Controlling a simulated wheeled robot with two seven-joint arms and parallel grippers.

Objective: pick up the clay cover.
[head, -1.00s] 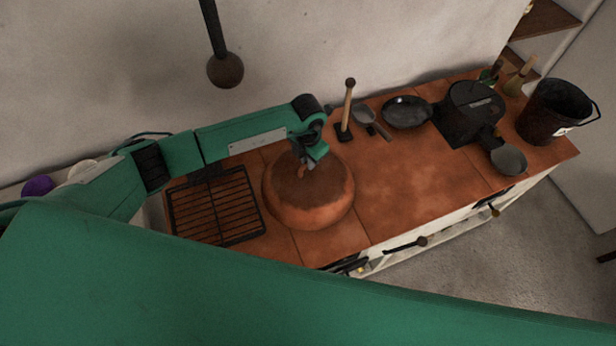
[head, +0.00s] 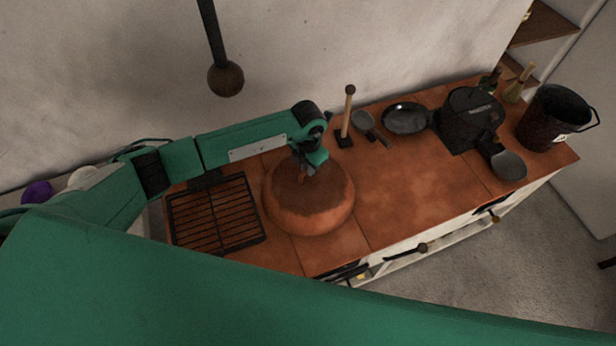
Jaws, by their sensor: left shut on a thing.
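The clay cover (head: 325,210) is a large round reddish-brown dome with a darker top and a small knob. It sits on the tiled counter (head: 400,205), right of a black grill rack. My left gripper (head: 304,174) comes down over the middle of the cover's top and is shut on its knob, which the fingers partly hide. I cannot tell whether the cover's lower edge is clear of the counter. My right gripper is out of view.
The black grill rack (head: 213,212) lies close to the cover's left. Behind and right are an upright wooden-handled tool (head: 346,118), a dark pan (head: 405,118), a black pot (head: 470,120) and a black bucket (head: 555,117). The counter right of the cover is clear.

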